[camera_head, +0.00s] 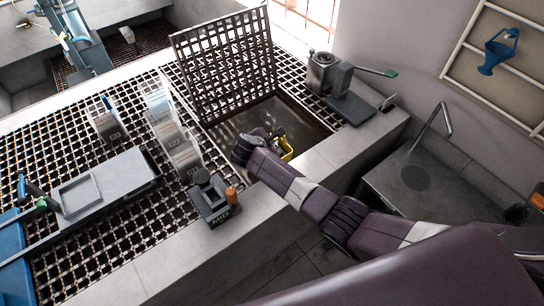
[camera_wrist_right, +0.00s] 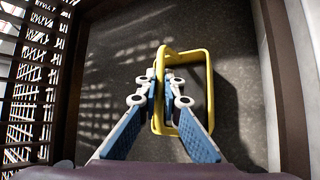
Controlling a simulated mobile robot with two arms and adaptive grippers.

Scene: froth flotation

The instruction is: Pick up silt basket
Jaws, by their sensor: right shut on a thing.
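The silt basket shows as a yellow loop handle (camera_head: 287,153) down in the open square pit (camera_head: 232,126) in the grated floor. The same yellow handle fills the middle of the right wrist view (camera_wrist_right: 209,88). My right gripper (camera_wrist_right: 160,80) reaches down into the pit, its blue-sided fingers shut on the left side of the handle. In the head view, my right gripper (camera_head: 278,140) is mostly hidden behind its own wrist. I cannot make out the basket's body apart from the grey surface below the handle. My left gripper is not in view.
A hinged grate (camera_head: 222,60) stands open behind the pit. A grey device with a green-tipped lever (camera_head: 350,103) stands to the right. A small black stand (camera_head: 212,198) sits on the concrete ledge in front. A sink (camera_head: 420,180) lies at the right.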

